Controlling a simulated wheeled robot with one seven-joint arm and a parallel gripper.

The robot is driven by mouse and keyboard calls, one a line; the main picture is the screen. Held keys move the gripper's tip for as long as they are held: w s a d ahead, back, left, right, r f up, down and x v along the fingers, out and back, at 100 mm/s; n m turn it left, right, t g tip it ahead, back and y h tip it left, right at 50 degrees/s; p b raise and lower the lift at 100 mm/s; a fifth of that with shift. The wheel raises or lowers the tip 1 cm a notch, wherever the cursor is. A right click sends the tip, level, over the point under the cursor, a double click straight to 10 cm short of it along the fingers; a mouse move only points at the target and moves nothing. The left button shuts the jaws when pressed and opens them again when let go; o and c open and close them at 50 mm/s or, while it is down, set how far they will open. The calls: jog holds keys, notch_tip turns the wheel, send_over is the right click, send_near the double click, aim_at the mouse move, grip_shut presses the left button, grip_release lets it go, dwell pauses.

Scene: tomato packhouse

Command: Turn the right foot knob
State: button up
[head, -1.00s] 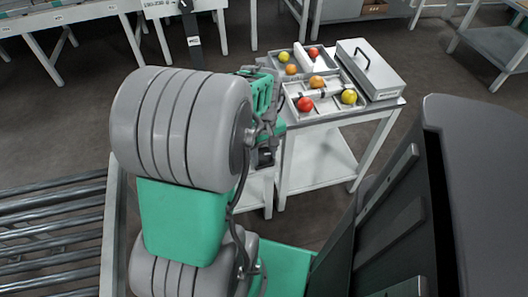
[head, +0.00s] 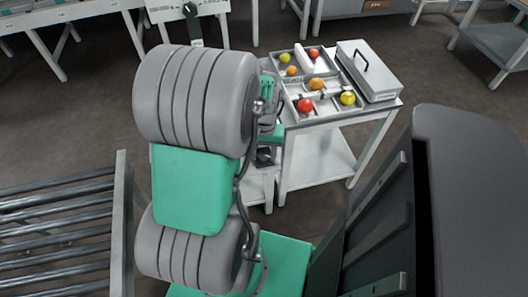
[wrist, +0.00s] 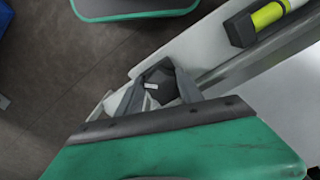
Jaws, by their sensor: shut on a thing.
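A dark, faceted knob (wrist: 160,72) with a small white mark shows in the middle of the wrist view, beside a pale surface. My gripper (wrist: 154,97) is shut on it, with one grey finger on each side. The finger ends and the knob's lower part are partly hidden. In the head view my arm covers most of this area, and I cannot make out the grip there. I cannot tell the knob's angle from its mark.
A black block with a yellow-green cylinder (wrist: 268,15) sits at the upper right of the wrist view, near a grey bar. In the head view, a white table holds trays of tomatoes (head: 285,87) and a lidded metal box (head: 367,72). A roller conveyor (head: 60,230) is at left.

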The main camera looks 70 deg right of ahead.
aim_at(263, 156)
dwell(0.4)
jog(key=o, duration=1.4)
notch_tip(263, 156, up, 8)
jog(key=shift+f+p, duration=0.1)
jog(key=shift+p, duration=0.7)
